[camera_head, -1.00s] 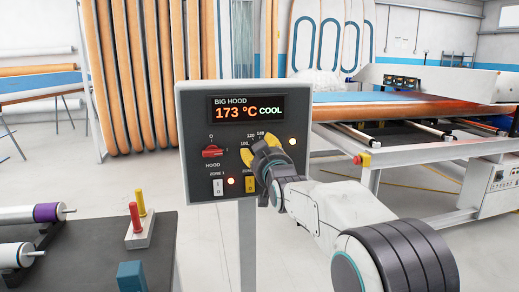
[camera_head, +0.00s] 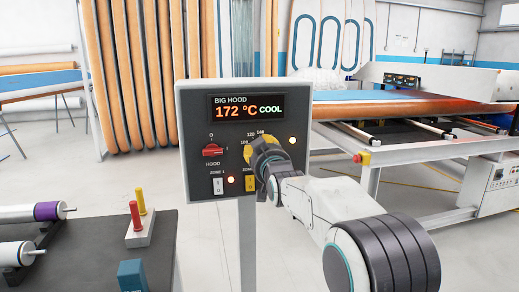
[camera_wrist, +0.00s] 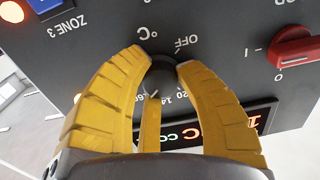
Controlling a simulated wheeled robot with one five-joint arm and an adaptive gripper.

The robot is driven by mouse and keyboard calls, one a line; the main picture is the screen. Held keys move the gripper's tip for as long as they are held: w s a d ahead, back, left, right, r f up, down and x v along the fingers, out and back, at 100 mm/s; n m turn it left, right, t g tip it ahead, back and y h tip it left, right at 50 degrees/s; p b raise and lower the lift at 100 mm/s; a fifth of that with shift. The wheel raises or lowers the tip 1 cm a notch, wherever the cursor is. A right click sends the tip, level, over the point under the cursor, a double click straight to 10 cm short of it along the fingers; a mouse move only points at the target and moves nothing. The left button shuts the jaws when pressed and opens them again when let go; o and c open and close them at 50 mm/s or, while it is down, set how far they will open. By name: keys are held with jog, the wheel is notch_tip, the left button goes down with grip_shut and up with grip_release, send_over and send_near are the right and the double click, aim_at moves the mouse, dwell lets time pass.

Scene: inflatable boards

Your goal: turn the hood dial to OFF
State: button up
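The hood dial (camera_wrist: 153,78) is a round black knob on the grey control panel (camera_head: 190,120). In the wrist view the panel appears upside down. The dial's pale mark points towards the temperature numbers, away from the OFF label (camera_wrist: 187,45). My gripper (camera_wrist: 160,68) has its yellow fingers on either side of the dial, and both tips appear to touch it. In the head view my gripper (camera_head: 258,157) hides most of the dial. The display (camera_head: 246,108) reads 172 °C COOL.
A red switch (camera_head: 212,150) sits left of the dial, with zone switches (camera_head: 218,186) and lit lamps below and beside it. A dark table (camera_head: 100,235) with rollers and red and yellow pegs stands left. A large press table (camera_head: 420,110) stands behind right.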

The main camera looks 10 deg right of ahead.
grip_shut()
